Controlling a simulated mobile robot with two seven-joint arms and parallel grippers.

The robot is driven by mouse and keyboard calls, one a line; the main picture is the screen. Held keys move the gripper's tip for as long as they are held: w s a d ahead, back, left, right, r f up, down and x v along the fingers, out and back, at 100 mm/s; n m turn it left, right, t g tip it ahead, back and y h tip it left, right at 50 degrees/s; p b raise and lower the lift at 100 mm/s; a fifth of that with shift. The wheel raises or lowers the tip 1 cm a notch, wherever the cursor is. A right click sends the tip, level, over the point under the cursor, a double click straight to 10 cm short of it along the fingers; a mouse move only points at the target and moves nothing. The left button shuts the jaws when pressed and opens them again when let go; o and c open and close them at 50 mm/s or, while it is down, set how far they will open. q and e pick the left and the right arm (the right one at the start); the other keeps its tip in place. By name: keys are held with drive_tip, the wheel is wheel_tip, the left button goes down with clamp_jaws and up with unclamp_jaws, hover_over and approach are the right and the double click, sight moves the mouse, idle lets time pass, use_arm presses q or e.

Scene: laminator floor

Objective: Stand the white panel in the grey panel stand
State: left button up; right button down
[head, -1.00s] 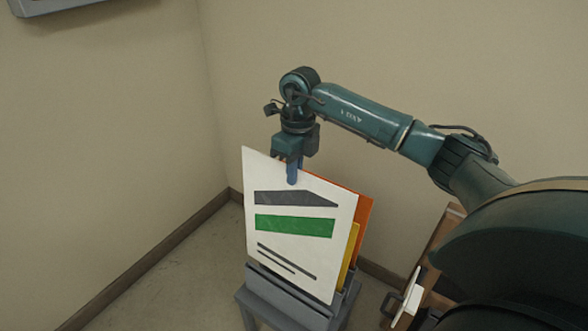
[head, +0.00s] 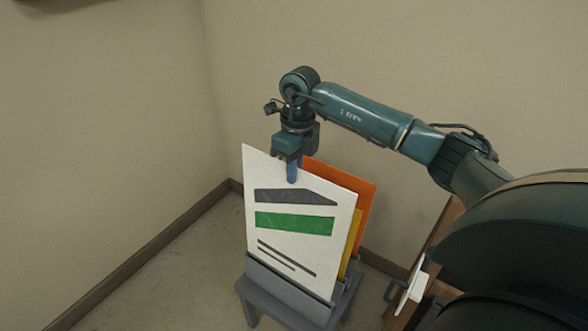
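The white panel (head: 290,243), with a dark grey band, a green band and thin dark lines, stands nearly upright and slightly tilted in the picture. Its lower edge is hidden behind the front lip of the grey panel stand (head: 285,298), so it appears to sit in the front slot. My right gripper (head: 292,172) is shut on the panel's top edge, with one blue finger in front of it; the other finger is hidden behind. My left gripper is not in view.
An orange panel (head: 365,195) and a yellow panel (head: 351,245) stand in the same stand behind the white one. Walls meet in a corner behind. A brown wooden piece with a white item (head: 415,287) is at the lower right. Floor to the left is clear.

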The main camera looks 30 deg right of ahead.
sight(293, 191)
drive_tip(key=shift+f, duration=0.35)
idle(0.8)
drive_tip(key=shift+a+f+b, duration=0.15)
drive_tip(key=shift+f+b, duration=0.95)
drive_tip(key=shift+f, duration=0.35)
